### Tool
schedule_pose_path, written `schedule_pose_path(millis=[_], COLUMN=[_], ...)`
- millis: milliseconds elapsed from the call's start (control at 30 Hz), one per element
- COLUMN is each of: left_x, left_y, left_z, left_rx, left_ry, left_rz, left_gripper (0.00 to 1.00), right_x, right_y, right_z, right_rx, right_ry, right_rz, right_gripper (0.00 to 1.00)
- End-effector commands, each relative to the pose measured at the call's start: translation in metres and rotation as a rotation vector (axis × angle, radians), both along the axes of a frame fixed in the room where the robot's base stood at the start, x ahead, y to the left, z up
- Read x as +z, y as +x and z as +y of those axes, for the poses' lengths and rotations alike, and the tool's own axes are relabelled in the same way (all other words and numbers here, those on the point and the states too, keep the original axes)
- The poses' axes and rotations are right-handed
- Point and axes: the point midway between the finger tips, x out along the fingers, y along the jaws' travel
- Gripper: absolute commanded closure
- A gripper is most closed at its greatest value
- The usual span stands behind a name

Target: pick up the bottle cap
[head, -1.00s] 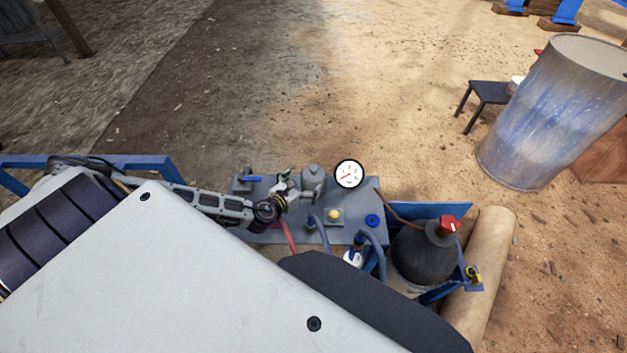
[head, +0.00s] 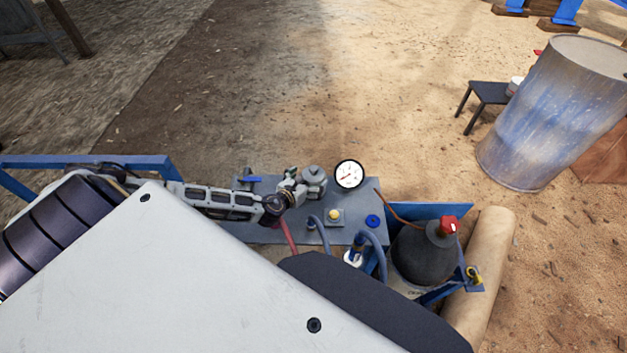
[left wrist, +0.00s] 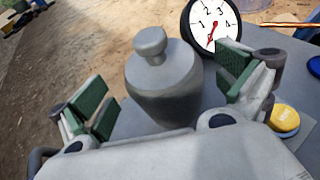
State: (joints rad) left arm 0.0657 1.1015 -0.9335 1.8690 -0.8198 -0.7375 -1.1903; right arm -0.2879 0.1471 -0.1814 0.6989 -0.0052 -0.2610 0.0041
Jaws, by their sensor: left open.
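A grey, rounded, bottle-like vessel with a small knob-shaped cap (left wrist: 150,42) stands on the panel. Its rounded body (left wrist: 165,80) shows between my left fingers in the left wrist view. In the head view the vessel (head: 314,176) is beside the pressure gauge. My left gripper (head: 297,188) is close against its left side there. In the left wrist view my left gripper (left wrist: 168,88) is open, with one green-padded finger on each side of the vessel and gaps showing between. My right gripper is not in view.
A white-faced gauge (head: 348,174), a yellow button (head: 334,215) and a blue round cap (head: 373,221) are on the grey panel (head: 258,232). A dark bottle (head: 420,258) with a red top (head: 448,226) stands at right. Hoses (head: 374,250) rise in front.

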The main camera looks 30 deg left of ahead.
Motion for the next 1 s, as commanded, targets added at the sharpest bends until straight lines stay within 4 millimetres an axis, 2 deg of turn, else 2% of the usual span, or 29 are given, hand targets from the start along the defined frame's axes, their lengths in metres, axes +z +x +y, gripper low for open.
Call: schedule_pose_path(millis=[333,467,733,900,1000], left_x=[-0.012,-0.013,-0.013,-0.013,-0.013], left_y=[0.029,0.031,0.031,0.031,0.031], left_z=[0.000,0.000,0.000,0.000,0.000], left_rx=[0.002,0.002,0.001,0.001,0.001], left_ry=[0.000,0.001,0.000,0.000,0.000], left_rz=[-0.001,0.000,0.001,0.000,0.000], left_gripper=[0.00,0.00,0.00,0.00,0.13], right_x=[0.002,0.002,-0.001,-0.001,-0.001], right_y=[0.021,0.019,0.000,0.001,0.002], right_z=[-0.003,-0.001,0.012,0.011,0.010], right_rx=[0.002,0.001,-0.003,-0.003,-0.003], right_ry=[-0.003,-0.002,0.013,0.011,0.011], right_rz=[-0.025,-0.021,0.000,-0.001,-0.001], right_gripper=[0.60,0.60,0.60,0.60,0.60])
